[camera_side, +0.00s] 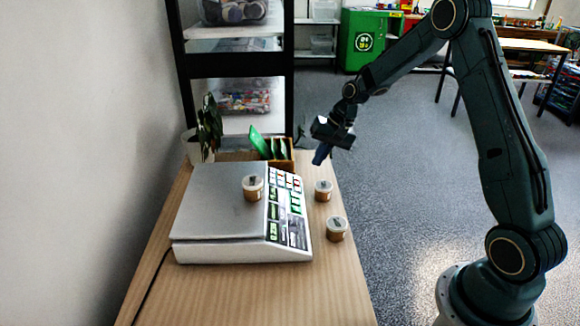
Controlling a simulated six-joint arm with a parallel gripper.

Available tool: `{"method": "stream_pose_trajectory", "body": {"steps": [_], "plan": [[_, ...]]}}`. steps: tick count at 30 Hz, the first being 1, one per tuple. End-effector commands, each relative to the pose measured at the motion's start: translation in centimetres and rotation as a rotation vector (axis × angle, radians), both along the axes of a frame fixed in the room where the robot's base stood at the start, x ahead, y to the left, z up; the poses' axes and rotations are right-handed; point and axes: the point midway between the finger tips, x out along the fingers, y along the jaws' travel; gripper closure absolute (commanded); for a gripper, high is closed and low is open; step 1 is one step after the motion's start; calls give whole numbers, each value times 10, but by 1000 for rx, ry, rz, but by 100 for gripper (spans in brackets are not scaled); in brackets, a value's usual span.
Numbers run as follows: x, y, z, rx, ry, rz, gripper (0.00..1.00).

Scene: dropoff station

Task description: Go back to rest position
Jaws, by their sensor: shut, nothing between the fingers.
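My gripper (321,154) is in the air above the far right part of the wooden table (345,285). Its fingers are shut and hold nothing. It points down and is apart from everything on the table. One small jar with brown contents and a pale lid (252,188) stands on the scale's metal plate (215,205). A second jar (323,191) stands on the table right of the scale, nearer my gripper. A third jar (336,228) stands closer to the front, also right of the scale.
The white scale (240,252) has a keypad on its right side. A box with green packets (280,152) and a potted plant (207,130) stand at the back of the table. A dark shelf (235,66) rises behind. The front of the table is clear.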

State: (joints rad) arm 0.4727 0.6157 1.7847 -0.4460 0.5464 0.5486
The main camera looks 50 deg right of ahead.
Motion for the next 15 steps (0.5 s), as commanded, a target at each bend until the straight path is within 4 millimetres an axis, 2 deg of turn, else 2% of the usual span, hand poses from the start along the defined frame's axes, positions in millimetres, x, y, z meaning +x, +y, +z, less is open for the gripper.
{"method": "stream_pose_trajectory", "body": {"steps": [8, 15], "plan": [[-21, 28, 56, -88, -38, 98, 100], [-53, 56, 103, -172, -71, 194, 100]]}}
